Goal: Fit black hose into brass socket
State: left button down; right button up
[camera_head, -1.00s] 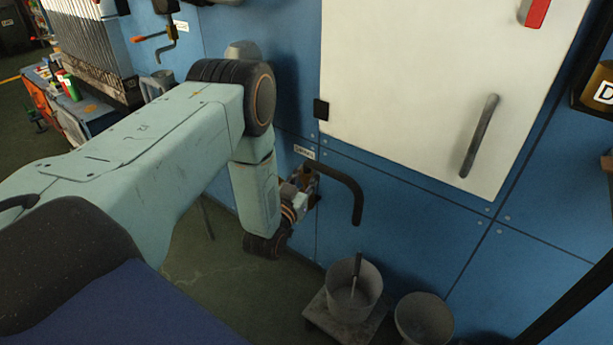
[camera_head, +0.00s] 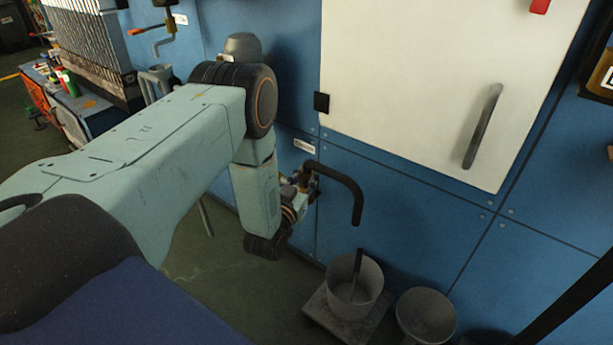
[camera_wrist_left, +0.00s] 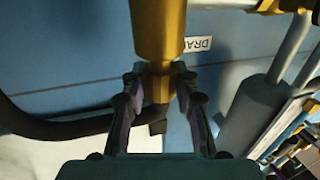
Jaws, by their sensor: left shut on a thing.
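The black hose (camera_head: 342,177) runs right from my left gripper (camera_head: 306,182) in the head view, then bends down to a hanging end. In the left wrist view the hose (camera_wrist_left: 70,126) comes from the left to the gripper (camera_wrist_left: 158,82). The fingers are shut around a narrow brass piece beside the hose end. A wider brass cylinder, seemingly the socket (camera_wrist_left: 158,28), lines up with this piece at the top and meets it. The jaws hide part of the joint, so I cannot tell how deep it sits. My right gripper is out of view.
A blue panel wall (camera_head: 410,220) stands behind, with a label (camera_head: 304,146) above the gripper and a white cabinet door (camera_head: 420,90). A grey bucket (camera_head: 370,291) and a grey bowl (camera_head: 426,315) are low at the right. Brass and grey pipes (camera_wrist_left: 285,50) lie right in the wrist view.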

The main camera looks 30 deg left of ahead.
pick_arm(q)
jog(key=shift+f+b, duration=0.55)
jog(key=shift+f, duration=0.15)
jog(key=c, duration=0.9)
grip_release()
jog(key=shift+c, duration=0.2)
jog(key=shift+s, duration=0.1)
jog(key=s+d, duration=0.2)
jog(key=s, duration=0.9)
jog(key=shift+s, duration=0.3)
jog(key=shift+d, duration=0.1)
